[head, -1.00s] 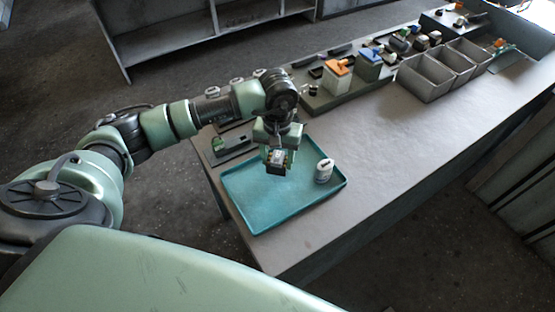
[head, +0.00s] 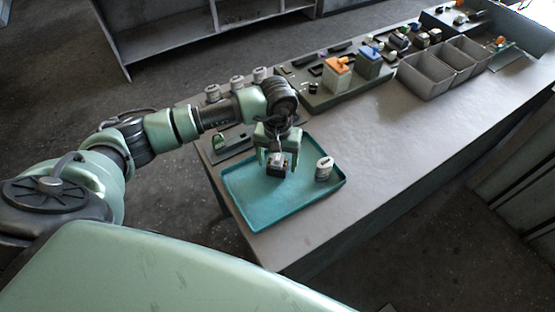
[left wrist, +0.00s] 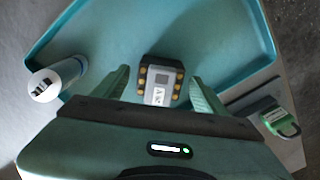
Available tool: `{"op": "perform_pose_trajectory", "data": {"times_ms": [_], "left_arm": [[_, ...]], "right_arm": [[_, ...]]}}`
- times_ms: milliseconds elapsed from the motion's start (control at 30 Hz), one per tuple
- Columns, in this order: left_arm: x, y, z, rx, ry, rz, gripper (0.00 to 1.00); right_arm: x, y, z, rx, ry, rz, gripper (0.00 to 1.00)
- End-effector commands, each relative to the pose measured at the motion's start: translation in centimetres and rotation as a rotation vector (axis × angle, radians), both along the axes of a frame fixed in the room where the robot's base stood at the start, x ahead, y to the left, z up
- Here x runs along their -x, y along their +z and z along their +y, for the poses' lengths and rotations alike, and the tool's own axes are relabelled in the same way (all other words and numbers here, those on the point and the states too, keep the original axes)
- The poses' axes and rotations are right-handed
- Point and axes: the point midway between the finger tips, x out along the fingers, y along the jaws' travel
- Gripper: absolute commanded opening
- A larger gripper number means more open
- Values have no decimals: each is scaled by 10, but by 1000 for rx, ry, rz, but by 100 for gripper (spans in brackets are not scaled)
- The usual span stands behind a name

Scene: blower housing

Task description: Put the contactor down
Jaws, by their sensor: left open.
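The contactor (head: 277,166), a small dark block with a pale top, is at the teal tray (head: 247,213). In the left wrist view the contactor (left wrist: 161,82) shows brass-coloured terminals along both sides and a white label, and it appears to stand on the tray floor. My left gripper (head: 276,160) is open above the tray. Its fingers (left wrist: 158,84) stand on either side of the contactor, with a gap on both sides. My right gripper is not in view.
A white cylinder (head: 324,168) stands in the tray right of the contactor; it also shows in the left wrist view (left wrist: 56,78). A green padlock-like part (left wrist: 278,122) lies outside the tray. Grey bins (head: 426,80) and a board of coloured parts are farther along the bench (head: 385,135).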

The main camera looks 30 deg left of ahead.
Motion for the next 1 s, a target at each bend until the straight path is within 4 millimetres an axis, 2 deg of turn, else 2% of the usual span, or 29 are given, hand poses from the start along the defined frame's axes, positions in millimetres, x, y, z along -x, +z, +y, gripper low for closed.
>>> {"op": "perform_pose_trajectory", "data": {"times_ms": [167, 400, 600, 767, 1000], "left_arm": [[-2, 23, 0, 0, -2, -8, 72], [-2, 75, 0, 0, -1, -8, 72], [-1, 108, 0, 0, 1, -4, 72], [0, 120, 0, -1, 0, -2, 72], [0, 122, 0, 0, 0, 0, 72]], "right_arm": [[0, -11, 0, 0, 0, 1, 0], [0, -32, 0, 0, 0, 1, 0], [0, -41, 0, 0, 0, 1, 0], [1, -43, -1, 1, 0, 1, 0], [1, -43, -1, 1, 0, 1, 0]]}}
